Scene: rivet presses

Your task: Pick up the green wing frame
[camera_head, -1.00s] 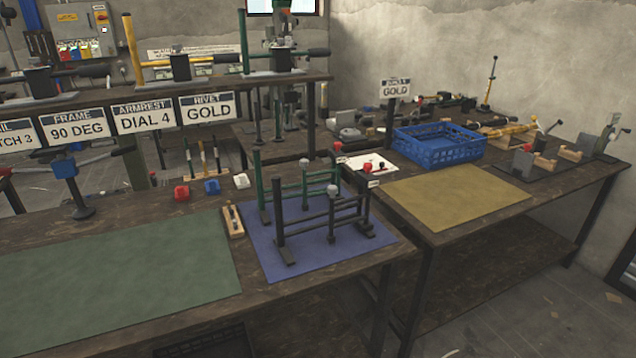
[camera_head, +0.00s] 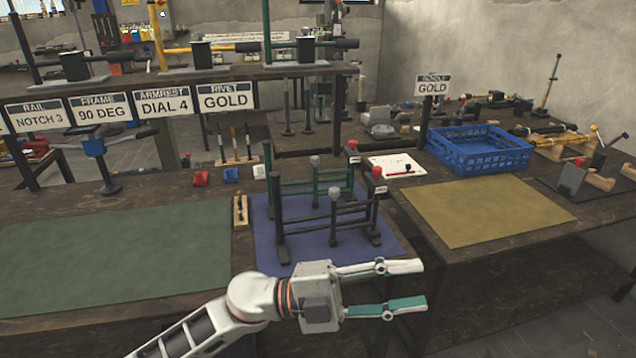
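The green wing frame (camera_head: 316,178) stands upright at the back of the blue mat (camera_head: 310,252). It has green posts and rails, and a grey knob on one post. A similar black frame (camera_head: 335,224) stands in front of it and hides part of its lower side. My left gripper (camera_head: 421,285) is open and empty, its fingers pointing right. In the picture it is below and to the right of both frames, near the table's front edge, apart from them. My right gripper is not in view.
A green mat (camera_head: 115,258) lies clear at left. A wooden block with pens (camera_head: 240,210) lies beside the blue mat. Red-topped posts (camera_head: 376,172) stand at its right. A yellow mat (camera_head: 488,212) and blue crate (camera_head: 480,152) are on the right table.

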